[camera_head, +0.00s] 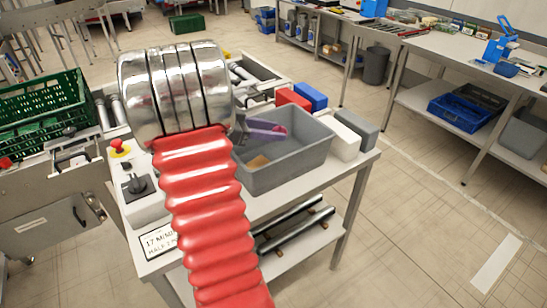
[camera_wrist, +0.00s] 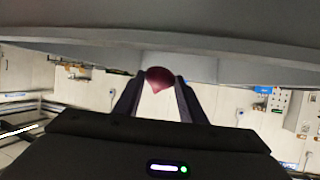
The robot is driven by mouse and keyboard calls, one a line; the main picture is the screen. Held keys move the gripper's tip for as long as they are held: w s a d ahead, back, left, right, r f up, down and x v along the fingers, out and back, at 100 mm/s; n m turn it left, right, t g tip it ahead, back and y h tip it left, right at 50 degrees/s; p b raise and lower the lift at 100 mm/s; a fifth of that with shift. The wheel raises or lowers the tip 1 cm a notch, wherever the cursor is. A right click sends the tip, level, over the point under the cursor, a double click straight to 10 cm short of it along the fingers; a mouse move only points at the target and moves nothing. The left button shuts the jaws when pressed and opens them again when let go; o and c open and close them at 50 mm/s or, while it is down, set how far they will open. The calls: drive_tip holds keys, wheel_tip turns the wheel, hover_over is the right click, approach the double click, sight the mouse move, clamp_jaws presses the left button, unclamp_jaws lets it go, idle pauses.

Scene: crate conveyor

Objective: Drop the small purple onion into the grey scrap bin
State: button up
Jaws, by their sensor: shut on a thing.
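The small purple onion (camera_wrist: 158,79) is held between the two fingertips of my gripper (camera_wrist: 158,88) in the wrist view. The fingers are shut on it. The grey scrap bin (camera_head: 290,171) stands on the table in the head view, right of my red arm sleeve. Grey surfaces cross the top of the wrist view, beyond the onion; I cannot tell whether they belong to the bin. In the head view my arm hides most or all of the gripper, and I cannot make out the onion there.
The bin holds a purple elongated item (camera_head: 266,131) and a tan piece (camera_head: 258,161). Red (camera_head: 293,98) and blue (camera_head: 311,96) blocks stand behind it, white (camera_head: 343,139) and grey (camera_head: 356,128) ones to its right. A green crate (camera_head: 42,102) is at left. Floor right is clear.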

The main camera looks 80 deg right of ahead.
drive_tip(key=o, duration=1.1)
drive_tip(key=shift+o, duration=0.2)
drive_tip(key=v, duration=1.4)
drive_tip(key=shift+s, duration=0.1)
